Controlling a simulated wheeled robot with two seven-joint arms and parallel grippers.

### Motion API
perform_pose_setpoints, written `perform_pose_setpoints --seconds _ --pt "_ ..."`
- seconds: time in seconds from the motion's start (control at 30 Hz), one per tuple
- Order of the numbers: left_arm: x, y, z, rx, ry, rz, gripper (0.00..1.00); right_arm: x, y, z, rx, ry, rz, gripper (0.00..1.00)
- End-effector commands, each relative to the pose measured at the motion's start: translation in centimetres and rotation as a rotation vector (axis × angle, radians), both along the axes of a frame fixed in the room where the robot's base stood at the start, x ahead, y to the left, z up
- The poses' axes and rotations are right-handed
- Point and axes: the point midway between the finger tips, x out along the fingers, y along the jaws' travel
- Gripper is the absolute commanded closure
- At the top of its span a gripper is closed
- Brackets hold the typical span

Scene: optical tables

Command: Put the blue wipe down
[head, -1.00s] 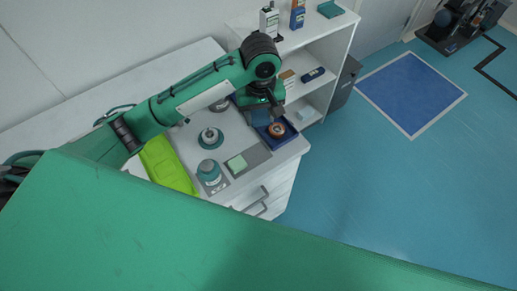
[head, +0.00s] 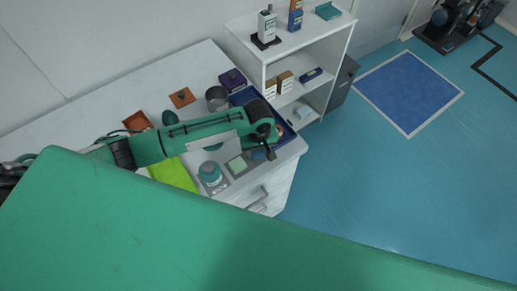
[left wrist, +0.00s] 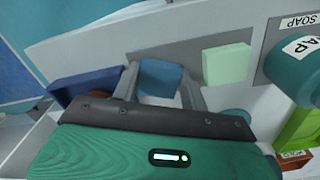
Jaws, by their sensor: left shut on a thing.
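The blue wipe (left wrist: 159,77) is between the two fingers of my left gripper (left wrist: 160,84) in the left wrist view, and the gripper is shut on it. In the head view my left gripper (head: 267,152) is over the front right of the white counter, with a bit of the blue wipe (head: 257,155) showing beside it. The wipe is close to the grey mat (head: 246,174), to one side of a pale green block (head: 237,165). I cannot tell whether the wipe touches the surface. My right gripper is not in view.
A soap bottle (head: 210,174) stands beyond the pale green block. A blue tray (head: 289,136) lies behind the gripper, partly hidden by my arm. A lime green tray (head: 172,172) is further left. A white shelf unit (head: 292,45) stands at the counter's far end.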

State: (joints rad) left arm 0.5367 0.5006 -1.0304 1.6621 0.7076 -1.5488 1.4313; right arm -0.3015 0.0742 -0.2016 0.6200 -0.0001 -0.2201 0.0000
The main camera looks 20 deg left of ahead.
Motion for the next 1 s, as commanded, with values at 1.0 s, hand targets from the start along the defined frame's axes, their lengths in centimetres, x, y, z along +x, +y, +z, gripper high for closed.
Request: perform_pose_setpoints --seconds 1.0 --pt "0.1 -0.1 3.3 -0.003 -0.005 -0.001 0.47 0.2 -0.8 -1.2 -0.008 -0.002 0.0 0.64"
